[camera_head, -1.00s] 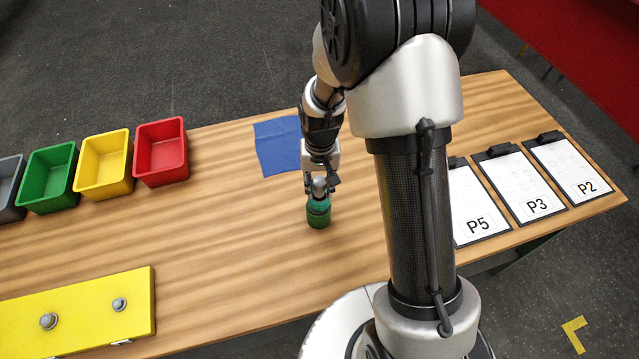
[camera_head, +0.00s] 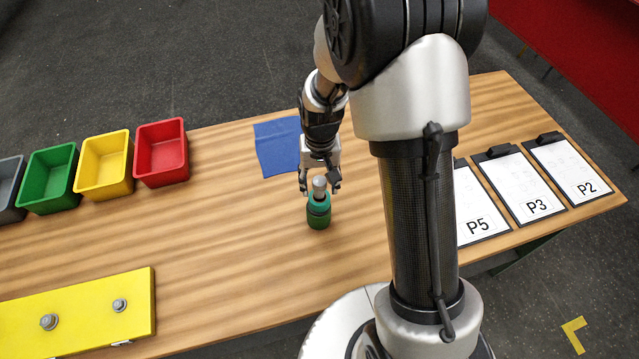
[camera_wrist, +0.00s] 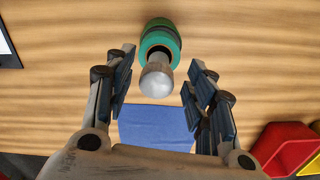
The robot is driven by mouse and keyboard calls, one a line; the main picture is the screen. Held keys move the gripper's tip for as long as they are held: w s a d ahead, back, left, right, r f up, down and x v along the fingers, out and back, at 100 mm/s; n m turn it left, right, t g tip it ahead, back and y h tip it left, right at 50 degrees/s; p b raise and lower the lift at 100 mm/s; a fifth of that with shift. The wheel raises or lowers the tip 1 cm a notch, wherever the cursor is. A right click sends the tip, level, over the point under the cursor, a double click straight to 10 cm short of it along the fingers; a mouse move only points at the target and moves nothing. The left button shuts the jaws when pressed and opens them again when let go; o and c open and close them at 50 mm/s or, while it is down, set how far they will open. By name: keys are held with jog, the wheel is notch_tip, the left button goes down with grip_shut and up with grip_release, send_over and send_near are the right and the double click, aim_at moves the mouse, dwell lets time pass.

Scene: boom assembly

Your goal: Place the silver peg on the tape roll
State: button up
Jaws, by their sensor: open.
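The silver peg (camera_head: 319,186) stands upright on the green tape roll (camera_head: 318,214), near the middle of the table. In the wrist view the peg (camera_wrist: 156,78) rises from the tape roll (camera_wrist: 161,38) toward the camera. My gripper (camera_head: 320,186) is open, with its fingers behind and to either side of the peg. In the wrist view the fingers of my gripper (camera_wrist: 163,76) are spread wide, with clear gaps to the peg on both sides. Whether the peg sits in the roll's hole or on its top face cannot be told.
A blue cloth (camera_head: 278,146) lies behind the roll. Red (camera_head: 162,153), yellow (camera_head: 103,165) and green (camera_head: 47,178) bins stand at the left. A yellow board (camera_head: 80,315) is at the front left. Clipboards lie at the right, beyond my arm. Table around the roll is clear.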

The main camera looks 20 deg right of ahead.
aim_at(320, 185)
jog(key=s+r+n+t+p, duration=0.1)
jog(key=s+r, duration=0.4)
jog(key=r, duration=0.6)
jog(key=s+r+t, duration=0.1)
jog(key=s+r, duration=0.3)
jog(key=r, duration=0.8)
jog(key=s+r+n+t, duration=0.1)
jog(key=s+r+t, duration=0.1)
jog(key=s, duration=1)
jog(key=shift+s+r+t, duration=0.15)
jog(key=shift+r+t, duration=0.15)
jog(key=shift+r, duration=0.3)
